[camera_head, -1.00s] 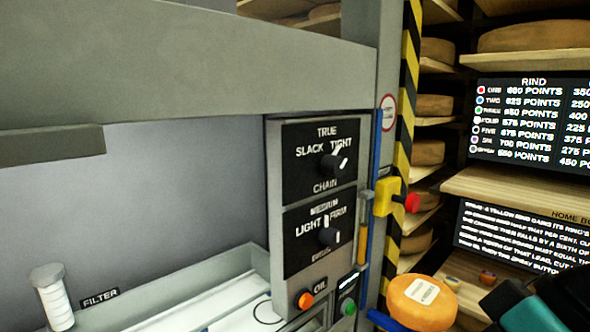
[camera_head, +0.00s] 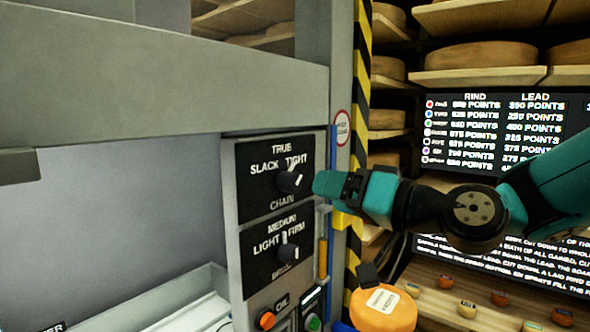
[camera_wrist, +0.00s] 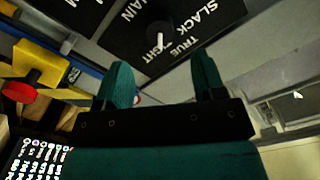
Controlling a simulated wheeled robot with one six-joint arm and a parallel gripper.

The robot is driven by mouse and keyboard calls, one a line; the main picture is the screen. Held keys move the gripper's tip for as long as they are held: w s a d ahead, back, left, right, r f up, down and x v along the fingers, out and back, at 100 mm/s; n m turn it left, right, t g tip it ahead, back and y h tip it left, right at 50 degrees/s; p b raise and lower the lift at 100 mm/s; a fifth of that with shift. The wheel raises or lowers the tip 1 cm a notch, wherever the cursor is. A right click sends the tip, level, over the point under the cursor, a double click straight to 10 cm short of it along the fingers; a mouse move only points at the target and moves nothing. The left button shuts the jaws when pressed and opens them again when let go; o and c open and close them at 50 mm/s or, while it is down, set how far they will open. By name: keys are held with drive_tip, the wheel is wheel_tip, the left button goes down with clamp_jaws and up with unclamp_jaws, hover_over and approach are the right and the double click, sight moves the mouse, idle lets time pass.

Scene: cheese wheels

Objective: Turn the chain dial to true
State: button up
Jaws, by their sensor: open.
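The chain dial (camera_head: 290,182) is a dark knob on a black panel on the grey machine, marked SLACK, TRUE and TIGHT. Its white mark appears turned toward TIGHT. In the wrist view the dial (camera_wrist: 158,34) sits beyond the fingertips, roughly centred between them. My gripper (camera_head: 318,184) comes in from the right, just right of the dial, and seems apart from it. In the wrist view my gripper (camera_wrist: 163,72) is open, with two teal fingers and nothing between them.
A second dial (camera_head: 288,252) marked LIGHT, MEDIUM, FIRM is just below. An orange button (camera_head: 266,319) and a green button (camera_head: 314,323) are lower. A yellow box (camera_wrist: 38,65) with a red button (camera_wrist: 18,91) is close beside the gripper. An orange cheese wheel (camera_head: 383,309) stands lower right.

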sight(296, 185)
drive_tip(key=p+x, duration=0.3)
drive_tip(key=x, duration=0.4)
drive_tip(key=shift+w+a+r, duration=0.1)
drive_tip(key=shift+w+a, duration=0.1)
drive_tip(key=shift+a, duration=0.05)
drive_tip(key=shift+w+a, duration=0.25)
drive_tip(key=shift+a, duration=0.05)
drive_tip(key=shift+c, duration=0.2)
drive_tip(key=c, duration=0.9)
